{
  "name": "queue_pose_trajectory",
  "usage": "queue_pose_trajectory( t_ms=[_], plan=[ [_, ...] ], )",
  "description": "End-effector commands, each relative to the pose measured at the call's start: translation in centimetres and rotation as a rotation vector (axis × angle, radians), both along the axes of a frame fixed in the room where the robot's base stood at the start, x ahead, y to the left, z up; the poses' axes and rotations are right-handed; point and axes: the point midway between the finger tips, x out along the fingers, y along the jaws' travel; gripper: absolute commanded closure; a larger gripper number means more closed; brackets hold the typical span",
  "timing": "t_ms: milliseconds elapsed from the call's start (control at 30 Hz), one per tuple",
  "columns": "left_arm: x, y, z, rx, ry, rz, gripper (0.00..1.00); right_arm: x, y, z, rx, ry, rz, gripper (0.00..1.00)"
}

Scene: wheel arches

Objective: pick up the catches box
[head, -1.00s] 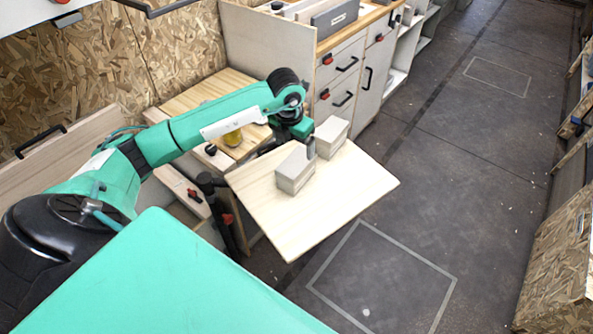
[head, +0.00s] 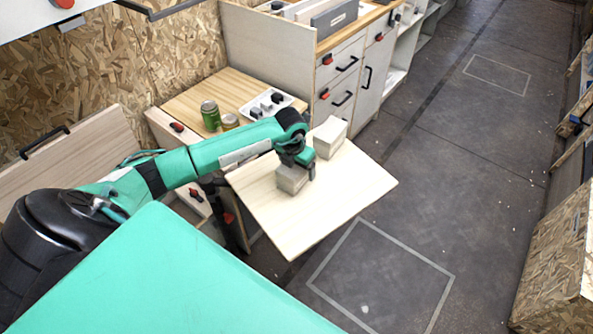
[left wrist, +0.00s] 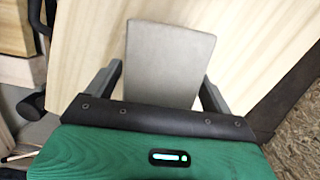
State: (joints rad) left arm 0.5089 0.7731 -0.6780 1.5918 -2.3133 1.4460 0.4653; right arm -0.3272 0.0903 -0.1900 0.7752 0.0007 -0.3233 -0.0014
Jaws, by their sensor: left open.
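Two plain grey boxes stand on a pale wooden board: a nearer box (head: 291,180) and a farther box (head: 330,136). I see no readable label on either, so I cannot tell which is the catches box. My left gripper (head: 297,174) is down at the nearer box and hides part of its top and right side. In the left wrist view a grey box (left wrist: 168,60) lies between the open fingers of my left gripper (left wrist: 161,90), with a finger on each side. Whether the fingers touch it is unclear. My right gripper is not in view.
The wooden board (head: 315,212) sticks out over the dark floor, with clear room at its front and right. Behind it, a worktop (head: 185,103) holds a green can (head: 210,116), another small can (head: 230,121) and a white tray (head: 252,111). Drawer cabinets (head: 343,75) stand beyond.

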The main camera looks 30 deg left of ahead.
Motion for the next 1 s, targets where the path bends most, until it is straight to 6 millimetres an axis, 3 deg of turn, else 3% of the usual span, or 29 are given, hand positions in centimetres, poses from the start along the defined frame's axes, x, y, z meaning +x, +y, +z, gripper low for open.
queue_pose_trajectory(
  t_ms=[67,367,767,1000],
  plan=[
    [0.0,0.0,0.0,0.0,0.0,0.0,0.15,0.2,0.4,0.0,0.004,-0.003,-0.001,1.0],
    [0.0,0.0,0.0,0.0,0.0,0.001,0.74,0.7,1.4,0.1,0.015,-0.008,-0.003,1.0],
    [0.1,0.1,1.0,0.001,-0.002,0.001,0.73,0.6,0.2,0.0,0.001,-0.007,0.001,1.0],
    [0.2,0.1,5.0,0.002,-0.006,0.0,0.73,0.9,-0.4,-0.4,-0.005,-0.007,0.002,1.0]
  ],
)
